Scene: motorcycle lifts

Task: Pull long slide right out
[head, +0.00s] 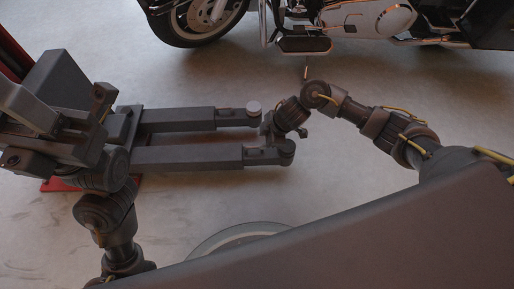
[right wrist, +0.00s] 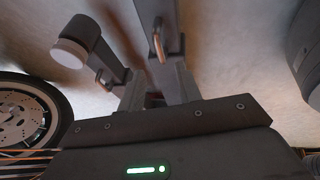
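Two long dark slide arms reach to the right from the lift, a far one (head: 178,117) and a near one (head: 190,157), both low over the floor. Each ends in a round pad; the far pad (head: 253,108) is light on top. My right gripper (head: 268,128) is at the arms' outer ends, by the gap between them. In the right wrist view its fingers (right wrist: 158,90) are apart, with a slide arm (right wrist: 160,35) and its copper-coloured handle (right wrist: 158,46) just beyond. I cannot tell whether they touch. My left arm comes in at the left; its gripper cannot be made out.
A motorcycle (head: 350,22) stands at the back, its front wheel (head: 200,15) beyond the slide arms. The wheel also shows in the right wrist view (right wrist: 28,120). A red lift part (head: 60,184) is at the left.

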